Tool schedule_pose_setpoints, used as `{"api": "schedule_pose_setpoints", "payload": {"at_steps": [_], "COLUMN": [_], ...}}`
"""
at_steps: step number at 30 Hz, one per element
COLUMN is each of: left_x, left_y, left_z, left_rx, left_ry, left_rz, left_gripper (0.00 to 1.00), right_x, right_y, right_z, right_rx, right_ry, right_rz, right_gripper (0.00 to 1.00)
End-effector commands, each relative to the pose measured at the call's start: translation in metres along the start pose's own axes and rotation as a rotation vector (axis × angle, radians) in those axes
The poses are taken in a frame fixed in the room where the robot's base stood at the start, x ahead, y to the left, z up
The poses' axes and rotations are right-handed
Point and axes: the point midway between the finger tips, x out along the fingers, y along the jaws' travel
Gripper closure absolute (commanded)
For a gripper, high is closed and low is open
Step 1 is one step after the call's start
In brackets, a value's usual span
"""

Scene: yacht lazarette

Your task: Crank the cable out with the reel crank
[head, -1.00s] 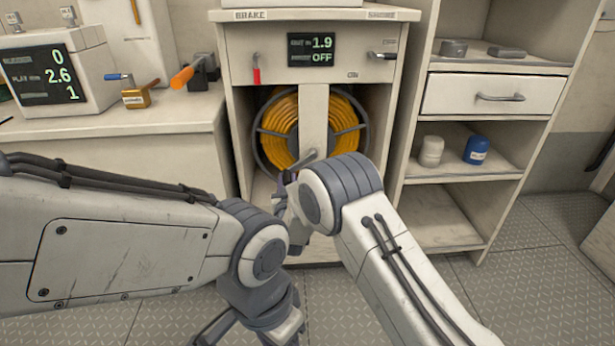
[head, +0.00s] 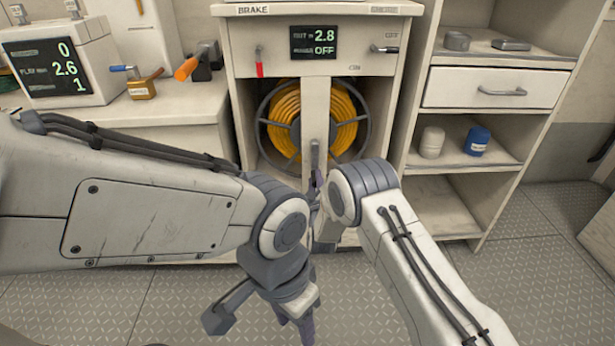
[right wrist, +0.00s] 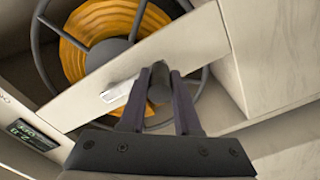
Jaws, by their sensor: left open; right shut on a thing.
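The reel (head: 262,128) with orange-yellow cable (head: 286,104) sits in the cabinet bay behind a pale upright post. The reel crank (head: 315,156) shows as a grey bar low on the post. My right gripper (head: 316,186) is at the crank, largely hidden by its own arm. In the right wrist view its fingers (right wrist: 159,88) are shut around the dark crank handle (right wrist: 159,76). The panel display (head: 314,42) reads 2.8 over OFF. My left gripper (head: 258,322) is open, pointing down, empty, low in front of the cabinet.
A bench (head: 200,118) with a gauge box (head: 52,62) stands left. Shelves (head: 465,165) with two jars stand right. My forearms are close together.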

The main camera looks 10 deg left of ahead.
Motion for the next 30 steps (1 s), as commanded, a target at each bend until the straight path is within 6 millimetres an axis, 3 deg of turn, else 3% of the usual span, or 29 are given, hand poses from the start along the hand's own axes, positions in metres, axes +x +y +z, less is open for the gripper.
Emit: {"api": "schedule_pose_setpoints", "payload": {"at_steps": [18, 30], "left_x": [-0.032, -0.041], "left_y": [0.002, 0.003], "left_z": [-0.002, -0.002], "left_rx": [0.0, 0.0], "left_ry": [0.0, 0.0], "left_rz": [0.0, 0.0], "left_gripper": [0.5, 0.5], "right_x": [-0.001, -0.001], "right_y": [0.039, 0.053], "right_z": [0.035, 0.041], "right_rx": [-0.542, -0.712], "right_ry": [-0.004, -0.003], "right_rz": [-0.004, -0.004], "right_gripper": [1.0, 1.0]}}
